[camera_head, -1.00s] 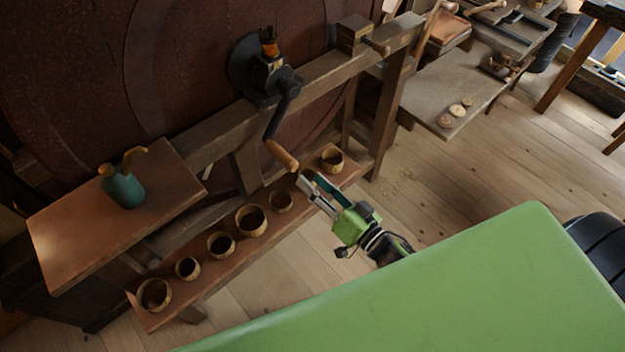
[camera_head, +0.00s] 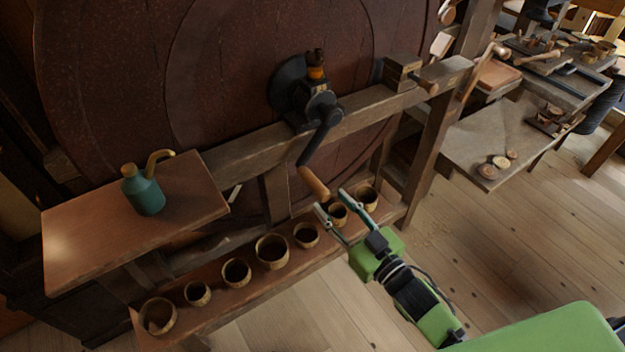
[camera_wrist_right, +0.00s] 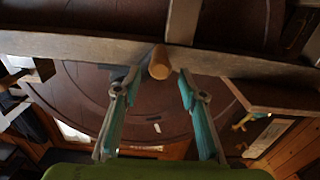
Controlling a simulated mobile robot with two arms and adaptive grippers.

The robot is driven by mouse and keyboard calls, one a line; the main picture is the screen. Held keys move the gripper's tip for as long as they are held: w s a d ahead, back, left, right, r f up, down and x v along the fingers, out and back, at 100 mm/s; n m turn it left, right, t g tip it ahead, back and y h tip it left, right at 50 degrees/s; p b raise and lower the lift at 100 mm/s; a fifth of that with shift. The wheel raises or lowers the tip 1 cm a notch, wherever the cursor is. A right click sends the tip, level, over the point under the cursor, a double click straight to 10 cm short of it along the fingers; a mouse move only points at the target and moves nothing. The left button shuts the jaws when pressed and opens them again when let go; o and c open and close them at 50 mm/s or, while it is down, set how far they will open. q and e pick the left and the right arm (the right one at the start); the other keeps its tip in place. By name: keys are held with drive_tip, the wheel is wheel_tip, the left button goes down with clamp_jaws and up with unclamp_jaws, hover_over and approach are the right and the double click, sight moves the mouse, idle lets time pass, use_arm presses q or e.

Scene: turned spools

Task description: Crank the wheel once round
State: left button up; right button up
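The big dark red-brown wheel (camera_head: 240,80) fills the back of the head view. A black crank arm (camera_head: 321,143) slants down from its hub in front of the wooden beam. It ends in a tan wooden handle (camera_head: 314,182), which points down and right. My right gripper (camera_head: 331,201) is open and empty just below the handle's end. In the right wrist view the handle (camera_wrist_right: 159,65) shows end-on between the two spread teal fingers (camera_wrist_right: 156,88), a little past their tips; I cannot see any contact. My left gripper is not in view.
A low plank (camera_head: 225,297) with several wooden cups (camera_head: 272,251) lies below the crank, close under my right gripper. A teal bottle (camera_head: 143,190) stands on a board (camera_head: 95,235) at left. A wooden block (camera_head: 402,72) sits on the beam (camera_head: 365,115). The floor at right is open.

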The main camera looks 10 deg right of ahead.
sight(313, 182)
drive_tip(key=p+x, duration=0.1)
drive_tip(key=x, duration=0.8)
drive_tip(key=shift+w+f, duration=0.1)
clamp_jaws()
